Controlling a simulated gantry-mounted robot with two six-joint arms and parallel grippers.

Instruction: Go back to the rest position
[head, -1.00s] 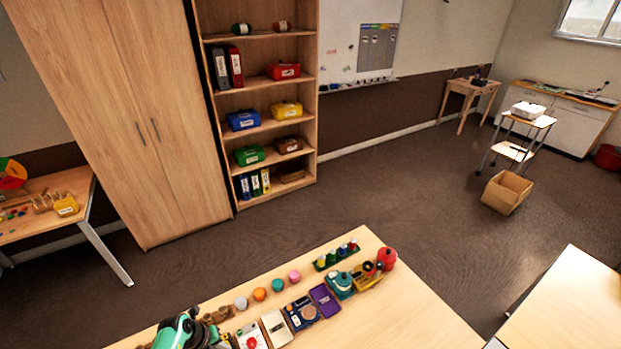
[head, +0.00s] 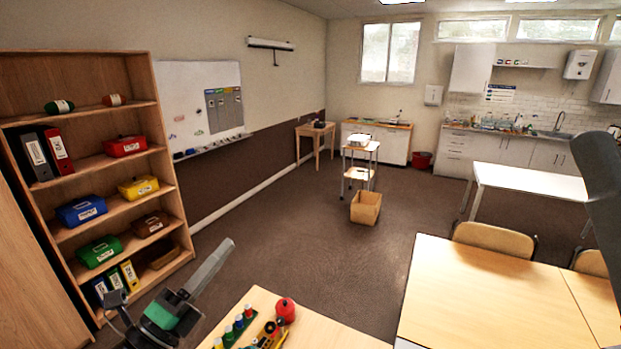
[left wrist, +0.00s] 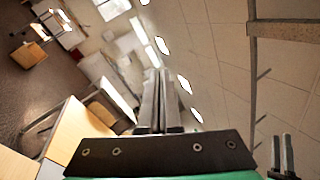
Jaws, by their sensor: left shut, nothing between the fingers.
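My left gripper (head: 229,244) reaches up from the lower left of the head view, in the air beside the near table (head: 330,335). Its long grey fingers are together with nothing between them. In the left wrist view its fingers (left wrist: 158,75) also lie closed, pointing toward the wall and ceiling. A dark part of mine crosses the right edge of the head view. Two dark prongs at the lower right of the left wrist view look like my right gripper (left wrist: 282,152); their state is unclear.
A red round object (head: 286,310) and a row of coloured pegs (head: 238,325) stand on the near table. A bookshelf (head: 90,150) with boxes and binders is at left. A second table (head: 490,300) is at right. Open floor lies between, with a cardboard box (head: 366,208).

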